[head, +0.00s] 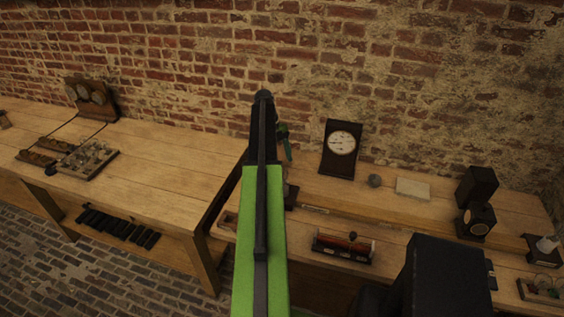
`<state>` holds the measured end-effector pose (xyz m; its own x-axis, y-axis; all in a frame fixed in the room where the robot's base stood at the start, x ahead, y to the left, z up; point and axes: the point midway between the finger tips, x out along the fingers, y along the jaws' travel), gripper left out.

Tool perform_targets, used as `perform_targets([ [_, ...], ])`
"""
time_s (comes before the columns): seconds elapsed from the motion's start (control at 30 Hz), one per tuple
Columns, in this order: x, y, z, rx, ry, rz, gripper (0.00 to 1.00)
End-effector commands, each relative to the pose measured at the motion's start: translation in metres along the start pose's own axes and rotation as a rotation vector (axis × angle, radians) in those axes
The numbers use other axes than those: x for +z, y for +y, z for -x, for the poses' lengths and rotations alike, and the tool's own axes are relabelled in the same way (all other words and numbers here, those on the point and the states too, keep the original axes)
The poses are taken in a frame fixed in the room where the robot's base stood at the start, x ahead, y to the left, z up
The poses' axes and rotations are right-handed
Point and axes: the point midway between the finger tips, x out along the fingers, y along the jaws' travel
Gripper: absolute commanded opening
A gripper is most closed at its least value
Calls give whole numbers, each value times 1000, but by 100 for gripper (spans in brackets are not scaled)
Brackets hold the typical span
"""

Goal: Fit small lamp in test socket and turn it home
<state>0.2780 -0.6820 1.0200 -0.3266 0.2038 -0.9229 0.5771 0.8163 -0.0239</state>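My green and black arm rises through the middle of the view. Its dark far end, where my gripper (264,98) seems to be, stands up against the brick wall; its fingers cannot be made out. I cannot pick out the small lamp or the test socket for sure. A pale, cone-shaped piece on a dark base (546,244) stands at the far right of the bench. In front of it is a small wooden tray (524,292) with several small pieces, too small to tell. A dark-framed device with a reddish cylinder (343,245) lies at the bench front.
A teal object (285,142) is beside my arm.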

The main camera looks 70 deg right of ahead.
Motion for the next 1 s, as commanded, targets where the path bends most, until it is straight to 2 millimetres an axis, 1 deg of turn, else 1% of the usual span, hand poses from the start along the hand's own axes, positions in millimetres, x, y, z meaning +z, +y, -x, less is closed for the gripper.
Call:
perform_targets([
  [0.03, -4, -1, 25, 0, 0, 1, 66],
  [0.3, -4, -1, 92, 0, 0, 2, 66],
  [0.43, -3, -1, 118, 0, 0, 0, 66],
  [0.5, -2, -1, 125, 0, 0, 0, 66],
  [0.57, -2, -1, 128, 0, 0, 0, 66],
  [0.9, 1, 1, 126, 0, 0, 1, 66],
  [0.97, 8, 11, 126, -6, -1, 16, 66],
  [1.0, 17, 24, 126, -14, -1, 35, 66],
])
